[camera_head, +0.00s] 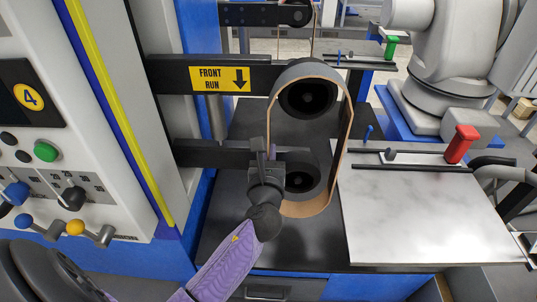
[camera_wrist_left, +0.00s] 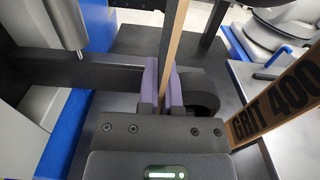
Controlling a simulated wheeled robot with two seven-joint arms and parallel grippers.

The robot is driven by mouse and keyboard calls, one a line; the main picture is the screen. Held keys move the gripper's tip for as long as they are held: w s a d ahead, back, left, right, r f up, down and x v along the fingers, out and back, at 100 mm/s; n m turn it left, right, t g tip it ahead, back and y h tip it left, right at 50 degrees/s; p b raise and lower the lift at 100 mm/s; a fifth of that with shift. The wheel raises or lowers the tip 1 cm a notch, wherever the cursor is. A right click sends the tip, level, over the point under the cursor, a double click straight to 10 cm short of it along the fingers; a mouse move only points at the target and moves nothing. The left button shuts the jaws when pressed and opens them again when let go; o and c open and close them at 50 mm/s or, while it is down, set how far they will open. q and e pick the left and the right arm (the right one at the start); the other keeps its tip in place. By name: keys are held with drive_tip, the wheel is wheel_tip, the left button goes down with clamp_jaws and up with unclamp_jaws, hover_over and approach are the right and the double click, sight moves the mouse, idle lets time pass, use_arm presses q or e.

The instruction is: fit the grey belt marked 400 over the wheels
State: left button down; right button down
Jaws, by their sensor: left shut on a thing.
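The grey belt (camera_head: 346,140), tan on its inner side, is a tall upright loop in the head view. Its outline encloses the upper wheel (camera_head: 308,98) and the lower wheel (camera_head: 302,181). Its top arches over the upper wheel, and its bottom hangs below the lower wheel with a gap. I cannot tell how deep it sits on the wheels. My left gripper (camera_head: 265,156) is shut on the belt's left run, beside the lower wheel. In the left wrist view, its purple fingers (camera_wrist_left: 163,90) pinch the belt, whose other run (camera_wrist_left: 278,104) reads GRIT 400. My right gripper is not in view.
A dark arm with a yellow FRONT RUN sign (camera_head: 220,78) and down arrow carries the upper wheel. A pale metal table (camera_head: 420,215) with a red handle (camera_head: 461,143) stands at right. A control panel (camera_head: 50,165) stands at left.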

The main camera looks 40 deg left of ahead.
use_arm(q)
drive_tip(key=shift+x, duration=1.2)
drive_tip(key=shift+a, duration=0.1)
drive_tip(key=shift+x, duration=1.2)
drive_tip(key=shift+w+b, duration=0.15)
drive_tip(key=shift+b, duration=0.15)
